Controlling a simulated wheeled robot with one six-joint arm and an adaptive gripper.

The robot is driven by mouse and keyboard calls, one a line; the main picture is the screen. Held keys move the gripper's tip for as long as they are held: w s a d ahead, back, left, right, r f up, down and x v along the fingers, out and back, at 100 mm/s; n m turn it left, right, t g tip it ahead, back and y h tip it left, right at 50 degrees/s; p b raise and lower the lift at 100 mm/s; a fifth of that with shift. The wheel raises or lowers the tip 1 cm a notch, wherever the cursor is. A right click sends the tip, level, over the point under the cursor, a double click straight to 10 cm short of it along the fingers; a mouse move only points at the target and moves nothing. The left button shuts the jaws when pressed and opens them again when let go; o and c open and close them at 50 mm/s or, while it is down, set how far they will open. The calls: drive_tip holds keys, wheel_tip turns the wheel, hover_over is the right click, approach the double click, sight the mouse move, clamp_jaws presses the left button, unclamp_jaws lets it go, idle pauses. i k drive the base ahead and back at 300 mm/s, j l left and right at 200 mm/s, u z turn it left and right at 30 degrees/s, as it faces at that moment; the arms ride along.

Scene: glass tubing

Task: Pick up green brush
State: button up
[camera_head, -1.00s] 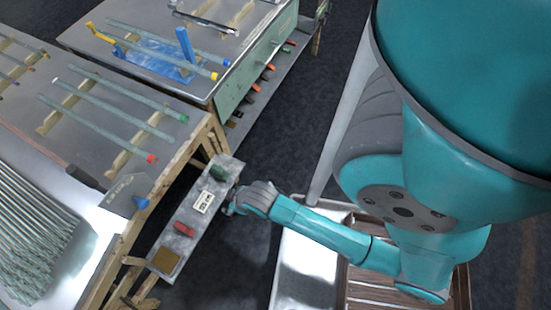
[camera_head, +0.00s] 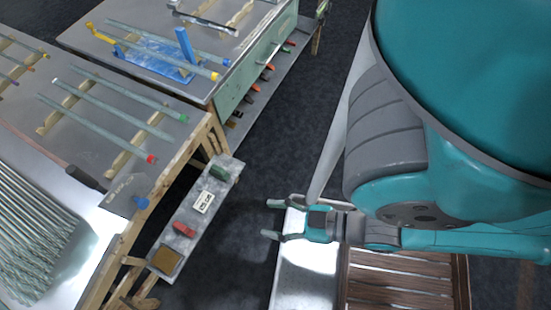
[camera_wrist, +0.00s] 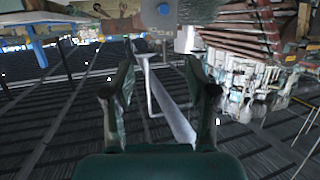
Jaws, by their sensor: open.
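A dark green brush-like block (camera_head: 219,173) lies at the far end of a narrow grey shelf (camera_head: 193,213) in the head view. My gripper (camera_head: 272,219) is open and empty, to the right of the shelf and apart from it. Its two fingers point left, with a gap of dark floor between them and the shelf. In the wrist view my gripper (camera_wrist: 161,85) shows its fingers spread with nothing held between them. I cannot make out the green brush in the wrist view.
The shelf also holds a white label (camera_head: 203,201), a red block (camera_head: 184,229) and a brown pad (camera_head: 165,260). A table with glass tubes (camera_head: 110,109) stands left of it. A metal surface (camera_head: 293,275) lies below my gripper. Dark floor is open beyond.

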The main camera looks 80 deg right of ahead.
sight(218, 172)
drive_tip(key=i+j, duration=0.2)
drive_tip(key=j, duration=0.25)
drive_tip(key=i+j+z, duration=0.15)
drive_tip(key=j, duration=0.2)
drive_tip(key=i+j+z, duration=0.15)
drive_tip(key=j, duration=0.2)
drive_tip(key=j+z, duration=0.15)
drive_tip(key=j, duration=0.25)
drive_tip(key=i+j+z, duration=0.15)
drive_tip(key=j, duration=0.25)
drive_tip(key=z, duration=0.6)
